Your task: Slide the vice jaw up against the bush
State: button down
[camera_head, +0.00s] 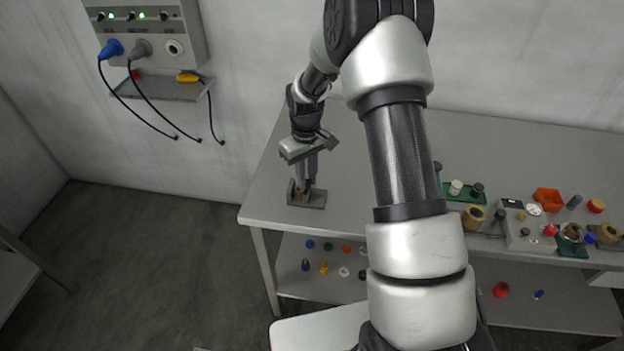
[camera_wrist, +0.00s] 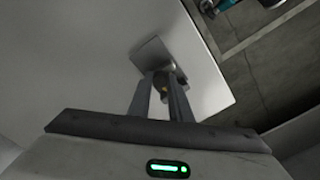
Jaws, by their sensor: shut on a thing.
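The vice (camera_head: 312,200) is a small dark grey block on a flat base near the left end of the grey bench. A tan bush (camera_head: 298,192) shows at its left part. My gripper (camera_head: 306,182) points down over the vice, its fingers at the vice's level. It is shut on a part there, most likely the vice jaw, which the fingers mostly hide. In the wrist view the two fingers (camera_wrist: 165,92) reach toward the vice base (camera_wrist: 150,52), with a small brassy piece between their tips. I cannot tell whether the jaw touches the bush.
The bench (camera_head: 266,205) has its left edge close to the vice. A green tray (camera_head: 462,191), an orange bin (camera_head: 548,199) and an instrument box (camera_head: 525,228) stand on the right. The bench between is mostly clear. A wall panel (camera_head: 150,30) with cables hangs at upper left.

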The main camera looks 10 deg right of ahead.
jog(key=shift+w+a, duration=0.1)
jog(key=shift+a, duration=0.15)
jog(key=c, duration=1.6)
grip_release()
jog(key=shift+r, duration=0.1)
notch_tip(320, 180, up, 17)
jog(key=shift+r, duration=0.15)
